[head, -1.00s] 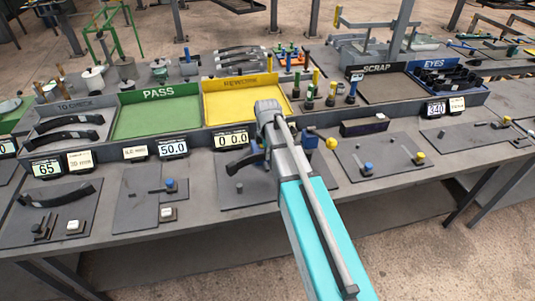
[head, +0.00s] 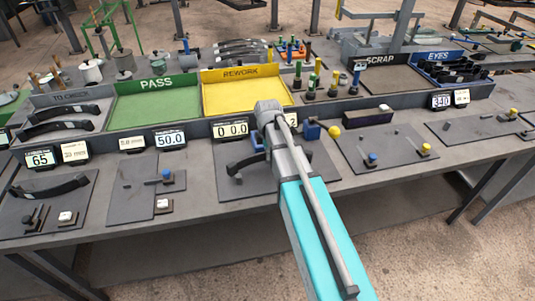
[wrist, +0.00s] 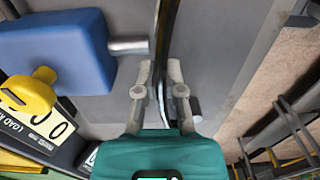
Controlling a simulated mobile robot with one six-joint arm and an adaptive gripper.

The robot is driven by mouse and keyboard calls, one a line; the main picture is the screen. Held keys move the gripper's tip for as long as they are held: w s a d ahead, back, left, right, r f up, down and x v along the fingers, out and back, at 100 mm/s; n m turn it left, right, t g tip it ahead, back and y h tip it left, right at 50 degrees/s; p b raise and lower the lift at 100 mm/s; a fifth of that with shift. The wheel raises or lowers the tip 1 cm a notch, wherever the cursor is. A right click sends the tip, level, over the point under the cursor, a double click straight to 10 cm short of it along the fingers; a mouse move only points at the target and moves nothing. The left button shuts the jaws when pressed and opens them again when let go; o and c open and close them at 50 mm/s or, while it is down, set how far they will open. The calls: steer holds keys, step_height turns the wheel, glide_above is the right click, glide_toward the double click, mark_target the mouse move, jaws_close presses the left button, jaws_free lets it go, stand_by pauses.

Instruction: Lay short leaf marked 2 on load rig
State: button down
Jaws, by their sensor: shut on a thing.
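My gripper (wrist: 160,88) is shut on a dark, narrow leaf (wrist: 168,30), which runs up out of the wrist view between the fingers. In the head view, the leaf's curved dark end (head: 243,163) shows left of my wrist, over the grey plate of the load rig (head: 232,188). I cannot tell whether it touches the plate. The rig's blue block (wrist: 60,50) and yellow knob (wrist: 32,92) are left of the fingers in the wrist view. The rig's display (head: 231,129) reads zeros. The leaf's mark cannot be read, and my arm hides part of the rig.
Dark leaves lie in the TO CHECK tray (head: 100,92), and another leaf (head: 48,188) lies on the left plate. The green PASS tray (head: 155,105) and yellow REWORK tray (head: 240,95) look empty. A plate with blue and yellow knobs (head: 385,150) is to the right.

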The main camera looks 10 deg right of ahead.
mark_target(269, 168)
steer(key=shift+f+b, duration=1.25)
steer(key=shift+f, duration=0.25)
steer(key=shift+s, duration=0.55)
stand_by(1.3)
steer(key=shift+f, duration=0.25)
stand_by(0.6)
steer(key=c, duration=0.7)
jaws_free()
steer(key=o, duration=0.5)
steer(key=shift+r, duration=0.15)
